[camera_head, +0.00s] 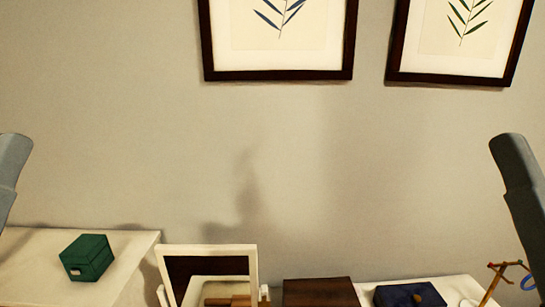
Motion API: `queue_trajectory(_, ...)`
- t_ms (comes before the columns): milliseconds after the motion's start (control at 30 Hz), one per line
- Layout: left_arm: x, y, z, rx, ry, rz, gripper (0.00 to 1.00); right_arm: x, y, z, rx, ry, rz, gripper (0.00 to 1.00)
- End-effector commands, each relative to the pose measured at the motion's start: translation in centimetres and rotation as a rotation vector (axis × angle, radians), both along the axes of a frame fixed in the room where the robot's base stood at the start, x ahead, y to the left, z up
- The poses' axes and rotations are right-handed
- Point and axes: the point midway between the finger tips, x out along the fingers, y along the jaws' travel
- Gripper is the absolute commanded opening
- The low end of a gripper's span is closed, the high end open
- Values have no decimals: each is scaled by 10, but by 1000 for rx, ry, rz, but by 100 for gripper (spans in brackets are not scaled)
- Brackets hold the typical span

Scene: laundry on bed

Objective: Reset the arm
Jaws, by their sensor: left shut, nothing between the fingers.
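A grey part of my left arm (11,168) enters at the left edge, cut off by the frame. Its fingers cannot be made out in the picture. My left gripper is shut and empty. A darker grey part of my right arm (518,178) stands at the right edge, tilted, and no right gripper fingers show. Both arm parts are in front of the plain wall, apart from the furniture and objects below.
A green box (87,257) sits on a pale cabinet top (30,247). A white-framed mirror (208,249), a dark brown box (320,292) and a dark blue box (408,295) line the bottom. Two framed leaf prints (278,75) (450,79) hang above. The middle wall is clear.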

Motion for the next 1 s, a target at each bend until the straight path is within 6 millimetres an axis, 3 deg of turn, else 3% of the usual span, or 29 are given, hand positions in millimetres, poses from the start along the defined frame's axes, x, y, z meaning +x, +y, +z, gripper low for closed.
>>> queue_trajectory(33,0,0,53,0,0,0,0,0,0,53,0,0,0,50)
queue_trajectory(200,0,0,130,0,0,0,0,0,0,129,-1,1,-1,50)
queue_trajectory(300,0,0,157,0,0,0,0,0,0,157,-1,1,-1,50)
queue_trajectory(433,0,0,170,0,1,0,0,0,0,170,-1,2,-1,50)
queue_trajectory(1000,0,0,167,0,1,0,0,0,0,167,-1,1,-1,50)
